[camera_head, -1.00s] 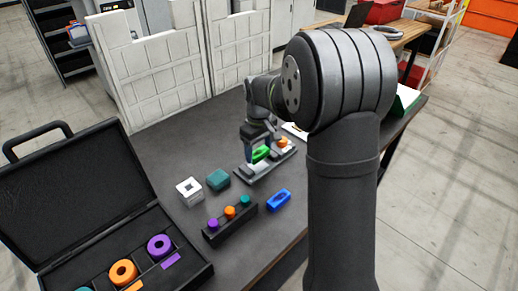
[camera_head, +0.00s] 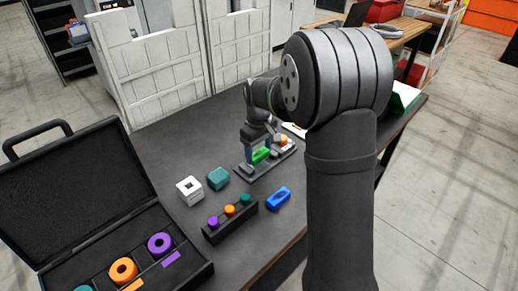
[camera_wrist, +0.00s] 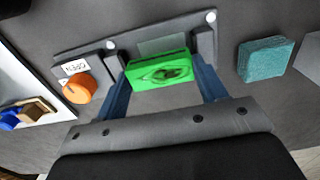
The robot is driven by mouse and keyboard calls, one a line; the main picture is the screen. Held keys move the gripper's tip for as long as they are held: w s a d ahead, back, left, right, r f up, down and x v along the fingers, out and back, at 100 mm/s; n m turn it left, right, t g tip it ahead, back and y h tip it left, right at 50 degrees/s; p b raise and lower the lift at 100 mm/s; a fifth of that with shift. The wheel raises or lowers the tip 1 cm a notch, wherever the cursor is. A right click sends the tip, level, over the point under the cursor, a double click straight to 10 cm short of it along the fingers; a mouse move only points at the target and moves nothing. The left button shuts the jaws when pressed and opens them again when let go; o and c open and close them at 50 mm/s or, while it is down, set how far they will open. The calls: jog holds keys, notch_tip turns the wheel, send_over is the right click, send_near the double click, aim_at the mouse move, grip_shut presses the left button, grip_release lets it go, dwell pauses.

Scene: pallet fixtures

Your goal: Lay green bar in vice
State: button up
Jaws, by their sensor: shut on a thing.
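My gripper (camera_wrist: 162,74) is shut on the green bar (camera_wrist: 158,70), with one blue finger at each end of it. The bar has an oval recess with a dark centre on its visible face. It sits over the grey vice (camera_wrist: 80,51), between the two jaw blocks; whether it touches the vice bed cannot be told. In the head view the green bar (camera_head: 261,155) shows at the vice (camera_head: 246,177), below my gripper (camera_head: 259,150). The orange knob (camera_wrist: 80,88) is at one end of the vice, by a label that appears to read OPEN.
A teal block (camera_head: 218,178) and a white block with a square hole (camera_head: 189,190) stand left of the vice. A black rack with coloured pegs (camera_head: 230,222) and a blue part (camera_head: 278,198) are nearer. An open black case (camera_head: 185,278) holds coloured rings.

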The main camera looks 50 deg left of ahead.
jog(key=shift+f, duration=0.4)
jog(key=o, duration=1.3)
jog(key=shift+o, duration=0.2)
jog(key=shift+r, duration=0.1)
jog(key=shift+r, duration=4.45)
jog(key=shift+f, duration=0.15)
notch_tip(320, 180, down, 9)
jog(key=shift+r, duration=0.1)
